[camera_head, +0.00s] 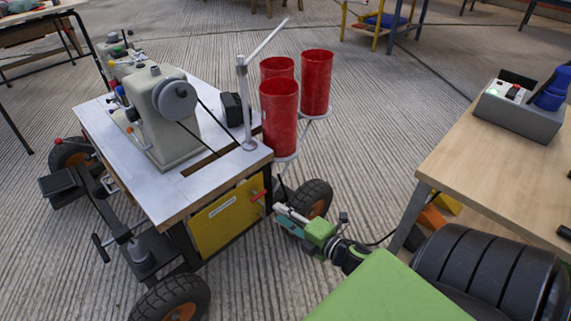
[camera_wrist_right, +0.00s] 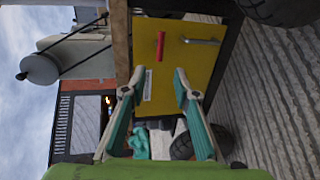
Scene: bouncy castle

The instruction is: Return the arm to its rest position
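My right arm comes in from the lower right in the head view. Its gripper (camera_head: 279,211) is beside the front of a wheeled sewing-machine cart (camera_head: 135,160), close to the cart's yellow door (camera_head: 228,217). In the right wrist view the two teal fingers of this gripper (camera_wrist_right: 153,84) are spread apart with nothing between them. The yellow door (camera_wrist_right: 185,75) lies beyond the fingertips, with a red handle (camera_wrist_right: 161,46) on it. I cannot tell whether a fingertip touches the cart. My left gripper is not in view.
The cart carries a sewing machine (camera_head: 160,110) and red cylinders (camera_head: 279,115) on its side. Its black wheel (camera_head: 314,198) is close behind my right gripper. A wooden table (camera_head: 500,165) with a grey control box (camera_head: 520,108) stands at the right. Open concrete floor lies behind.

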